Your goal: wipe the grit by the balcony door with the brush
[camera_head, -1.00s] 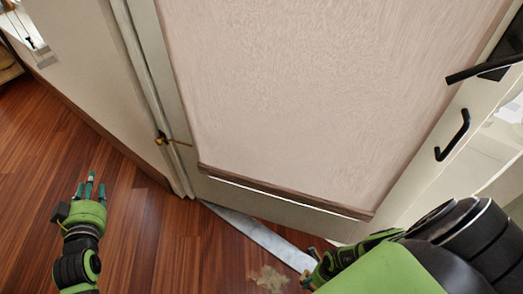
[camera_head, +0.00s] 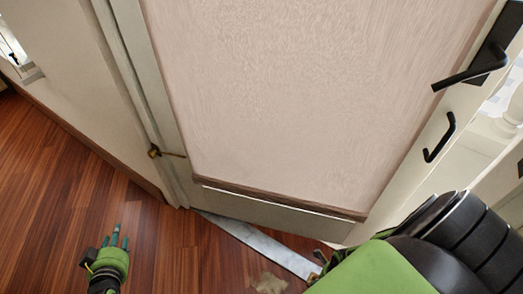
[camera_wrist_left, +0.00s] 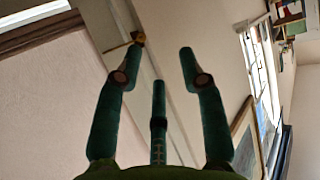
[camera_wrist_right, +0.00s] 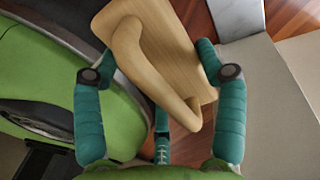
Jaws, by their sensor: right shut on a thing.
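The grit (camera_head: 270,284) is a pale tan patch on the wood floor at the bottom of the head view. It lies near the threshold strip by the balcony door (camera_head: 300,100). The brush (camera_wrist_right: 160,40), a light wooden block with a curved handle, sits between the teal fingers of my right gripper (camera_wrist_right: 160,73), which is shut on it. In the head view my own arm hides most of that gripper and the brush. My left gripper (camera_head: 116,238) is open and empty above the floor at left. Its spread fingers also show in the left wrist view (camera_wrist_left: 158,65).
A pale metal threshold strip (camera_head: 255,242) runs along the door's foot. A black door handle (camera_head: 437,138) and a dark lever (camera_head: 470,76) are on the right. A brass latch (camera_head: 155,152) is at the frame. Floor at left is clear.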

